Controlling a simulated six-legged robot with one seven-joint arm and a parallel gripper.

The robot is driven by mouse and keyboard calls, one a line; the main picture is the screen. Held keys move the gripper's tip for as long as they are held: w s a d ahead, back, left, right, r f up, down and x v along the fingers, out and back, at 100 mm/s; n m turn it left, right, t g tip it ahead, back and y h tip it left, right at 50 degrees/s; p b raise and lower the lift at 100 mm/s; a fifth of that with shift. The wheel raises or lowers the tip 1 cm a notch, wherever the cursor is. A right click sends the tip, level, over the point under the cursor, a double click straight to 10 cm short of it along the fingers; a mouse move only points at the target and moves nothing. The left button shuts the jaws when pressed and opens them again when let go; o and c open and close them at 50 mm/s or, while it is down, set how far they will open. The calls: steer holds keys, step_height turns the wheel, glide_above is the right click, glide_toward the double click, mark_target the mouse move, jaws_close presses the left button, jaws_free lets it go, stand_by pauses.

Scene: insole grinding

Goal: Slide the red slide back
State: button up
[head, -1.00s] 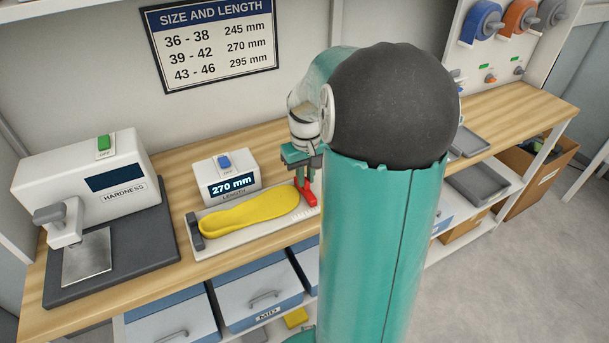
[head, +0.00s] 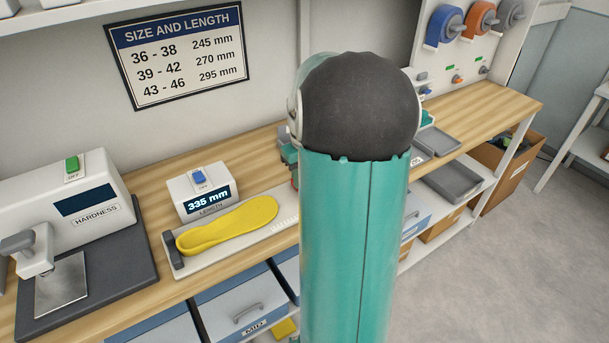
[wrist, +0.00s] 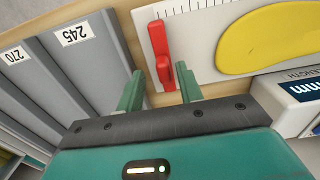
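The red slide (wrist: 159,45) stands at the end of the white length gauge (wrist: 195,60), with a gap between it and the toe of the yellow insole (wrist: 265,38). My gripper (wrist: 160,85) is open in the wrist view, one finger on each side of the slide's red tab, with small gaps showing. In the head view the insole (head: 228,225) lies on the gauge, and the length display (head: 208,199) reads 335 mm. My arm hides most of the gripper and slide there; only a sliver of red shows at its edge.
The hardness tester (head: 62,200) stands on the bench at left. Grey bins labelled 245 and 270 (wrist: 70,65) lie left of my gripper in the wrist view. Grey trays (head: 435,143) stand at right. Drawers (head: 240,305) sit below the bench top.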

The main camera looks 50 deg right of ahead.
step_height(320, 180, up, 14)
stand_by(0.6)
steer(key=shift+a+f, duration=0.1)
